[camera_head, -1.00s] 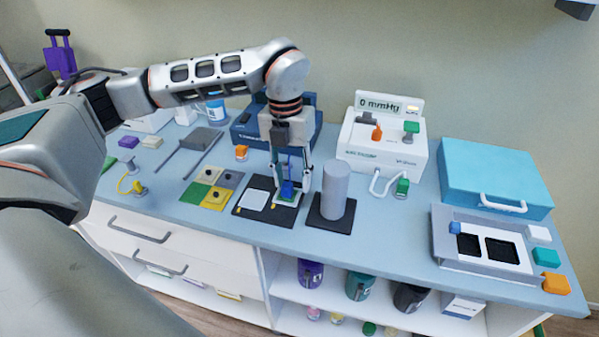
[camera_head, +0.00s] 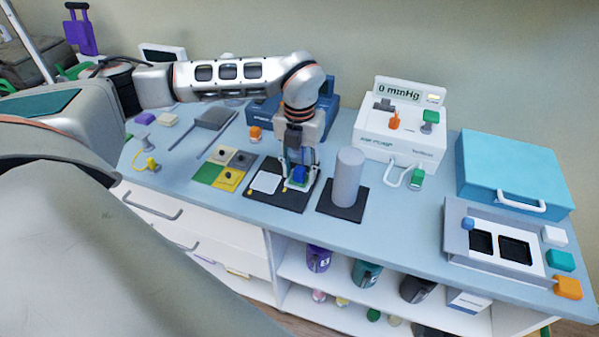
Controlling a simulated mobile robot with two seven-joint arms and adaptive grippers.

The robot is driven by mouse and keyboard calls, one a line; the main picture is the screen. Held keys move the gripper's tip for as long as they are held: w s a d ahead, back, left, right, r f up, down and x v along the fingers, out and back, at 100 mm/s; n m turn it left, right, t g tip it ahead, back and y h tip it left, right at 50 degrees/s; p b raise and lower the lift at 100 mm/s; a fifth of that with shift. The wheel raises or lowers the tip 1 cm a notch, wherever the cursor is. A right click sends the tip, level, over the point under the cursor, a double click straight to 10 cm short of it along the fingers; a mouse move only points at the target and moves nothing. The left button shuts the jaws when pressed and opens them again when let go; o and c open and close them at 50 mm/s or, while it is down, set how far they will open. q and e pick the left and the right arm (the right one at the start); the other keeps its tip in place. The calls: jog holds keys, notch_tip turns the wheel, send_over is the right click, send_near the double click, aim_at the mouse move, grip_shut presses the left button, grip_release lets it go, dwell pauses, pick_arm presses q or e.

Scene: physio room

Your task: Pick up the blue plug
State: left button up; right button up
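The blue plug (camera_head: 299,174) is a small block on the white pad at the right of a dark board (camera_head: 289,199) on the counter. My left gripper (camera_head: 300,181) points down over it, with one finger on either side of the plug. The fingers look apart, and I see no clear grip on the plug. They hide part of the plug and the pad. My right gripper is not in view.
A grey cylinder (camera_head: 348,178) stands on a dark base close right of the gripper. A dark blue case (camera_head: 263,117) is behind, with a white gauge unit (camera_head: 400,139) to the right. A board of coloured squares (camera_head: 207,173) lies left. The counter's front strip is clear.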

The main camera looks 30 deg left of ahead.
pick_arm(q)
jog(key=c, duration=0.9)
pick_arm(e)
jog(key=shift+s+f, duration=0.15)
pick_arm(q)
jog(key=shift+r, duration=0.15)
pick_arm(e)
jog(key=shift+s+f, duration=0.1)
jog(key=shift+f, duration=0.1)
